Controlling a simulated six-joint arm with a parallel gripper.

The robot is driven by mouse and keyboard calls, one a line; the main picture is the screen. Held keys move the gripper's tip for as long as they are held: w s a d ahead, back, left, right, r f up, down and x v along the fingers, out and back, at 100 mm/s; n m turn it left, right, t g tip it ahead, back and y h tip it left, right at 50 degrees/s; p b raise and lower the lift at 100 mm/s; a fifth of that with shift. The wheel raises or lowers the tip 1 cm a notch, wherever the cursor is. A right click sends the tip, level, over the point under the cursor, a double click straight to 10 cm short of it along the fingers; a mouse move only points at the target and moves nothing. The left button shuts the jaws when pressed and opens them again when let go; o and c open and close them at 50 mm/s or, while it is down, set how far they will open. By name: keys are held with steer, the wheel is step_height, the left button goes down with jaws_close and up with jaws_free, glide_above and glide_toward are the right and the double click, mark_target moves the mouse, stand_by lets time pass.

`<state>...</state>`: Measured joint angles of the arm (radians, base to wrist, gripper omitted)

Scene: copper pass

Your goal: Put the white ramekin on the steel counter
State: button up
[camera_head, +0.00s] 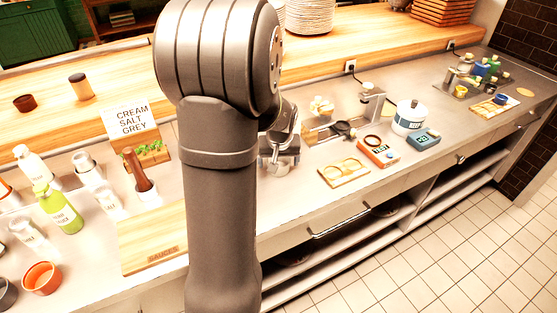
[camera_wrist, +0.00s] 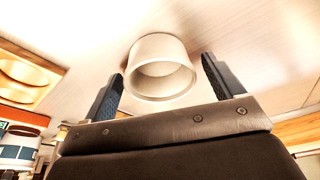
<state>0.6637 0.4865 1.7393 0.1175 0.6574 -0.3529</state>
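The white ramekin (camera_wrist: 160,52) shows in the wrist view, between the two finger tips of my gripper (camera_wrist: 162,66). The fingers are spread, with a visible gap on each side of the ramekin. Its round opening partly faces the camera. A pale surface lies behind it; I cannot tell whether the ramekin touches it.
Right of my gripper in the head view are a wooden tray with round recesses (camera_head: 345,173), an orange scale (camera_head: 378,152), a blue scale (camera_head: 423,140) and a white tub (camera_head: 408,117). A sauces board (camera_head: 150,240), bottles and an orange bowl (camera_head: 41,278) stand left.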

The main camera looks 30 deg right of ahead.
steer(key=v, duration=1.2)
steer(key=shift+r, duration=0.25)
steer(key=x, duration=1.2)
steer(key=shift+w+r, duration=0.1)
steer(key=shift+r, duration=1.75)
